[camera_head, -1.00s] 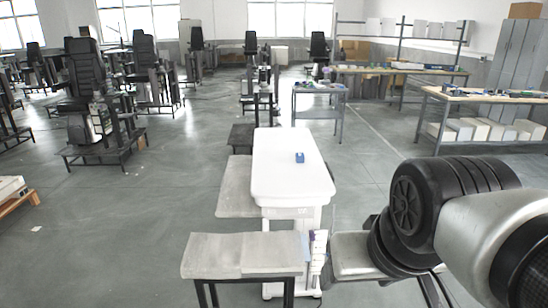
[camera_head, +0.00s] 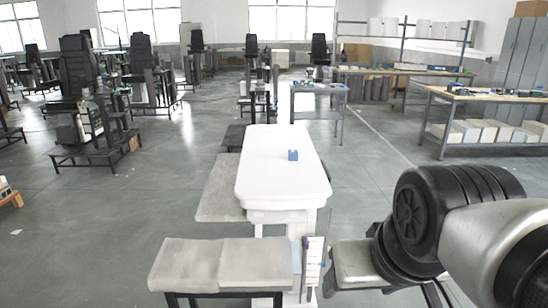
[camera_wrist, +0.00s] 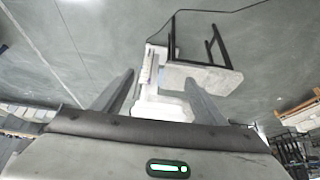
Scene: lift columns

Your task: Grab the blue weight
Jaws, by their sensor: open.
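The blue weight (camera_head: 293,155) is a small blue block on the white table (camera_head: 270,185), right of the middle of its top. In the wrist view, my gripper (camera_wrist: 160,92) has its two grey fingers spread wide apart with nothing between them. It is well away from the blue weight. The weight cannot be made out in the wrist view. In the head view my arm fills the lower right, and the gripper fingers are not seen there.
A grey bench (camera_head: 222,264) stands in front of the white table, and a lower grey slab (camera_head: 220,188) lies along its left side. A small side table (camera_head: 318,90) stands behind. Workbenches (camera_head: 490,95) line the right.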

